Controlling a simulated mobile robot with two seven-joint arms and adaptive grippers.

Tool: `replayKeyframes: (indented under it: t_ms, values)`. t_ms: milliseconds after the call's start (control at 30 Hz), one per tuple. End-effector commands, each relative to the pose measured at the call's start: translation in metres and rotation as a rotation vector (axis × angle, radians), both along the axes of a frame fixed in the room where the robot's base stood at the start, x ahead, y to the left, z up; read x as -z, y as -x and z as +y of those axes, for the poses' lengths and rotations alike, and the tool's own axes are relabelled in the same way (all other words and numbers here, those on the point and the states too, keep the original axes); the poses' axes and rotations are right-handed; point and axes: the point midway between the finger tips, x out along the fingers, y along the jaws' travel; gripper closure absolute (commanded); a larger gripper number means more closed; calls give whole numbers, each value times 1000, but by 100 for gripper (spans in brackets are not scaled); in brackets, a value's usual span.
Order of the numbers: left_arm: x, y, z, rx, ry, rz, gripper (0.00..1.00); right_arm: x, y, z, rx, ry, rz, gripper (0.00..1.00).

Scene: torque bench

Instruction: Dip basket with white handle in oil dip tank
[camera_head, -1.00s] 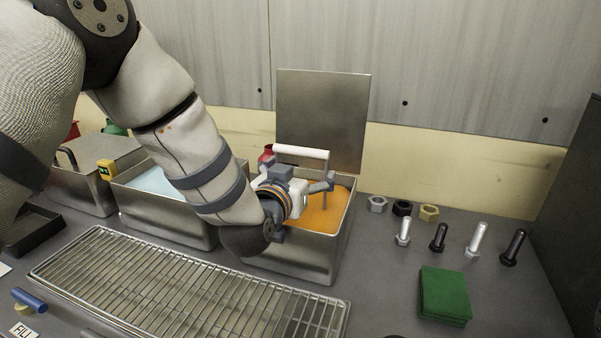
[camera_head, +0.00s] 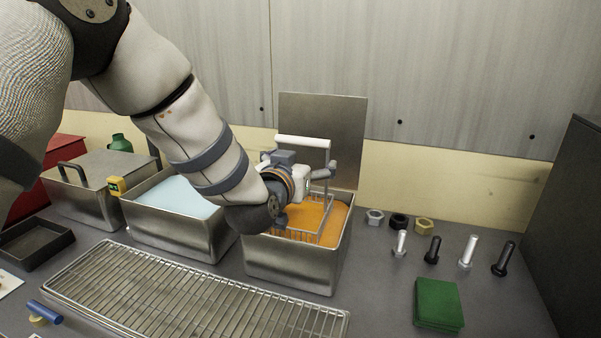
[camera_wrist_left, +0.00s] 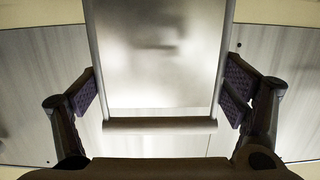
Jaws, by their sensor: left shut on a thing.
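The basket with the white handle (camera_head: 302,141) is upright over the oil dip tank (camera_head: 288,268), its wire cage (camera_head: 322,222) showing at and above the orange oil (camera_head: 340,218). How much of its bottom is in the oil is hidden. My left gripper (camera_head: 300,182) is shut on the basket below the white bar, its arm coming in from the left. In the left wrist view the handle bar (camera_wrist_left: 160,125) lies between the two finger pads. The tank's lid (camera_head: 325,130) stands open behind. My right gripper is not in view.
A tank of pale blue liquid (camera_head: 175,195) stands to the left, with a closed metal tank (camera_head: 95,190) beyond it. A wire rack (camera_head: 190,300) lies in front. Several bolts and nuts and a green cloth stack (camera_head: 438,305) are at the right.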

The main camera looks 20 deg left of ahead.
Motion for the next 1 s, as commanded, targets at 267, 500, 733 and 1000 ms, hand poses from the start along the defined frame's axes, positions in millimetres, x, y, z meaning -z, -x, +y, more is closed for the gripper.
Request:
replayKeyframes:
  t_ms: [267,500,733,1000]
  values:
    - [-30,0,0,-1,0,-14,67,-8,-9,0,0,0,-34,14]
    - [-46,-1,0,-1,0,-9,67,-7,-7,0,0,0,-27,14]
    - [-65,-1,0,-1,0,-10,67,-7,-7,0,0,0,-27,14]
    - [-87,-1,0,-1,0,-10,67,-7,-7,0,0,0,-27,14]
